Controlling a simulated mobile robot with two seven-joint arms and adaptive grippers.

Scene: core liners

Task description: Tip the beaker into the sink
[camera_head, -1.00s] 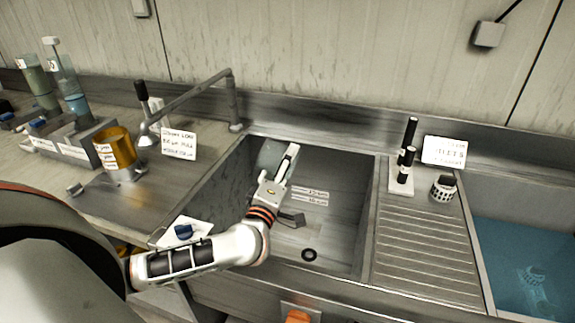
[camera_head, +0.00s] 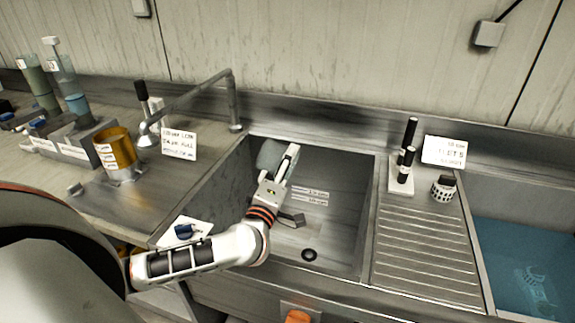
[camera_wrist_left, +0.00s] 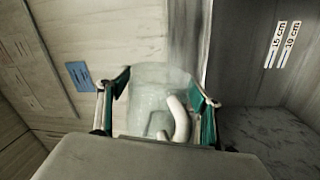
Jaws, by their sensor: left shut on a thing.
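The beaker (camera_head: 270,153) is a translucent, greyish glass vessel at the tip of my left gripper (camera_head: 284,162). My left gripper is over the sink basin (camera_head: 345,195), near its back left part. In the left wrist view the clear beaker (camera_wrist_left: 150,82) lies between the two green-padded fingers of the gripper (camera_wrist_left: 160,92), which are shut on it. A white curved piece shows against the glass. I cannot make out any liquid or the exact tilt of the beaker. The sink's dark round drain (camera_head: 309,254) is in view. My right gripper is not in view.
A bent metal tap (camera_head: 190,97) stands behind the basin's left side. An amber cup (camera_head: 117,150) and tall tubes (camera_head: 72,92) stand on the left counter.

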